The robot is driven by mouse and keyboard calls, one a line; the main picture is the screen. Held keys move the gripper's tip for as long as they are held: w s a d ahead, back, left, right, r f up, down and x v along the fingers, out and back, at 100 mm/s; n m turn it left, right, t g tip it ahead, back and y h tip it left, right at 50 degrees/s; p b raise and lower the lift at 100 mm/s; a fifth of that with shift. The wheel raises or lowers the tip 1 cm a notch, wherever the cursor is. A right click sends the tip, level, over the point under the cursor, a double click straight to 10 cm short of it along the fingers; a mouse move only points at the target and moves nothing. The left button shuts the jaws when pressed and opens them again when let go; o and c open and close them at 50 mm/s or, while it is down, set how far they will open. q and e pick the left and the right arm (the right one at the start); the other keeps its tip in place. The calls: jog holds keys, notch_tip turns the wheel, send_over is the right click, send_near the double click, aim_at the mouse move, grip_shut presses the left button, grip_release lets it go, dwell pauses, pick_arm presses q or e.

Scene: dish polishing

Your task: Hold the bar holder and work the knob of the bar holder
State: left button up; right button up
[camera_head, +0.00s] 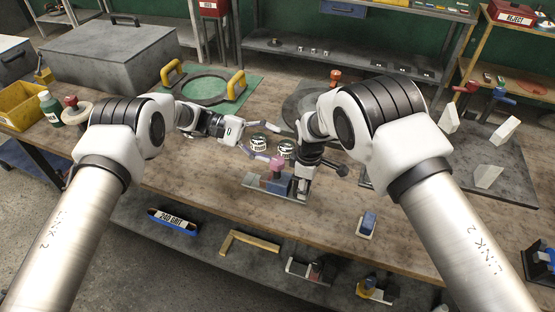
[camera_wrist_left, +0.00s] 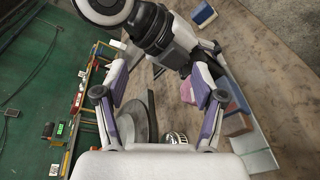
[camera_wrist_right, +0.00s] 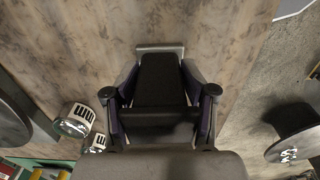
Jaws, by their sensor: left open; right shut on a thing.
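The bar holder (camera_head: 262,194) lies near the table's front edge, a grey plate with blue and reddish blocks and a pinkish knob-like part (camera_head: 277,163) above them. The plate also shows at the right of the left wrist view (camera_wrist_left: 258,150). My right gripper (camera_head: 302,186) points down at the plate's right end. In the right wrist view its fingers are shut around a dark block (camera_wrist_right: 160,82). My left gripper (camera_head: 268,142) is open and empty above and behind the holder, its fingers apart in the left wrist view (camera_wrist_left: 160,85). The holder's right end is partly hidden by my right gripper.
Two small jars (camera_head: 258,143) stand just behind the holder. A grey disc (camera_head: 300,98) and a green mat (camera_head: 240,95) with a yellow-handled ring lie farther back. A small blue block (camera_head: 368,222) sits at the front right. The table's front left is clear.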

aim_at(277, 161)
pick_arm(q)
jog(key=w+a+f+n+t+y, duration=0.1)
jog(key=w+a+f+n+y, duration=0.1)
jog(key=a+n, duration=0.75)
jog(key=shift+n, duration=0.95)
jog(key=x, duration=1.2)
jog(key=shift+d+r, duration=0.15)
jog(key=shift+d, duration=0.35)
jog(key=c, duration=1.2)
